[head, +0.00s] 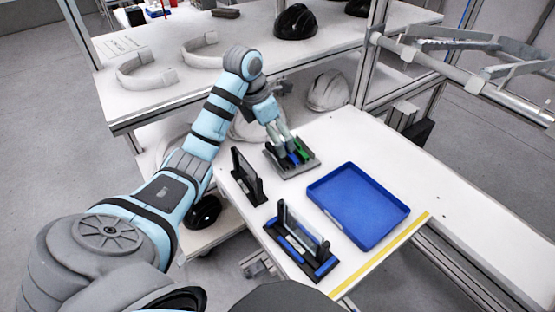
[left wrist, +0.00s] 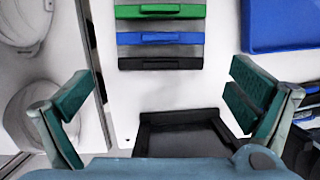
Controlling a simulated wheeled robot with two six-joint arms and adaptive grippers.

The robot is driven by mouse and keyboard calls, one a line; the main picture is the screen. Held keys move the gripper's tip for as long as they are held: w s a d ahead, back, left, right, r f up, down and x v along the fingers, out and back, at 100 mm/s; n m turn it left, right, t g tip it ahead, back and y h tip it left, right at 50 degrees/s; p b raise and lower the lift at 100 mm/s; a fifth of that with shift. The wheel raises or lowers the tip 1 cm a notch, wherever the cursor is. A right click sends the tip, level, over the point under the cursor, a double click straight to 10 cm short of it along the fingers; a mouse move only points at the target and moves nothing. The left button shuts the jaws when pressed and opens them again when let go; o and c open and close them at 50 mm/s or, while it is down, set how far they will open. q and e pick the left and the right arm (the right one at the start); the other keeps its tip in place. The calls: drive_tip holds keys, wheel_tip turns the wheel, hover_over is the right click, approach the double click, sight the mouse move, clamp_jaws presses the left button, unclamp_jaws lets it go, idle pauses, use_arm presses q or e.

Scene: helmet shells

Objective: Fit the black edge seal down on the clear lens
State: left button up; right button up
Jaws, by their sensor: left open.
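The black edge seal (left wrist: 160,63) lies in a grey rack (left wrist: 161,24), in the slot nearest my gripper, beside a blue and a green strip. The rack (head: 305,165) also shows in the head view, partly covered by my gripper. My left gripper (head: 282,143) is over the rack; in the left wrist view (left wrist: 158,92) its fingers are wide apart with nothing between them. An upright clear panel, apparently the lens (head: 298,231), stands in a black fixture (head: 320,269) with blue parts at the table front. My right gripper is not in view.
A dark upright panel on a black stand (head: 246,180) is close to the rack, left of it. An empty-looking blue tray (head: 358,204) lies to the right. White helmet shells and a shelf are behind. The table's right corner is clear.

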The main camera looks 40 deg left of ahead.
sight(276, 152)
use_arm(q)
wheel_tip(276, 152, down, 5)
drive_tip(key=shift+w+d+f+b, duration=0.1)
drive_tip(key=shift+b, duration=0.7)
drive_tip(key=c, duration=0.9)
drive_tip(key=shift+s+d+r, duration=0.1)
drive_tip(key=shift+s+r, duration=0.1)
drive_tip(key=c, duration=0.5)
